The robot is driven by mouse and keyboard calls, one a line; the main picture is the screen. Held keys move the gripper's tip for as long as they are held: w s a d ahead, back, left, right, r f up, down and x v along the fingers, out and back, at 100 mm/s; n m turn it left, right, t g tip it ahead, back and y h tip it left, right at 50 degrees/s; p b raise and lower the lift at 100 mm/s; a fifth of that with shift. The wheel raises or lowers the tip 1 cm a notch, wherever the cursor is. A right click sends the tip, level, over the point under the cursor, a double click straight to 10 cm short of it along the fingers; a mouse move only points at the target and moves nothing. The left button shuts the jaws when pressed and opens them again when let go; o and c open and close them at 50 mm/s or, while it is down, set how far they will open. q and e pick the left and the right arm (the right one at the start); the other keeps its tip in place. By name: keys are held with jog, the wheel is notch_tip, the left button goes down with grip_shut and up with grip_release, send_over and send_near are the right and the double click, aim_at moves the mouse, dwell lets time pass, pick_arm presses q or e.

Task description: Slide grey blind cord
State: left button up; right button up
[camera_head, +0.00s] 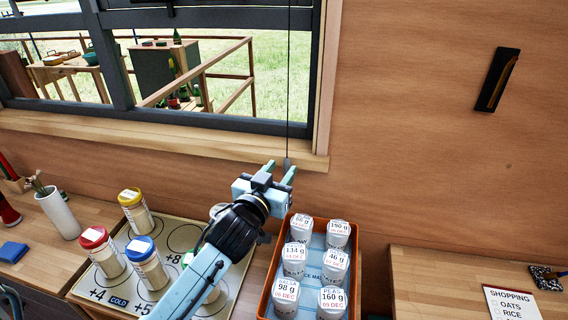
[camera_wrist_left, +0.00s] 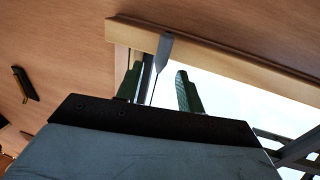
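The blind cord (camera_head: 289,80) is a thin dark line hanging straight down in front of the window's right side. A small grey pull (camera_head: 287,163) is at its lower end, level with the sill. My left gripper (camera_head: 280,170) is at the pull, its green fingers apart. In the left wrist view the grey pull (camera_wrist_left: 164,50) shows in the gap between the fingertips (camera_wrist_left: 160,85), nearer the left one in the picture. I cannot tell whether a finger touches it. My right gripper is not in view.
The wooden window sill (camera_head: 230,148) is just behind the gripper. Below are an orange crate (camera_head: 262,305) of labelled jars and a board (camera_head: 118,296) with several colour-lidded jars. A dark wall holder (camera_head: 497,80) is at right. The wall between is bare.

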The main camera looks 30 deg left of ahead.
aim_at(287, 167)
pick_arm(q)
jog(key=shift+w+a, duration=0.1)
jog(key=shift+w, duration=1.35)
grip_shut()
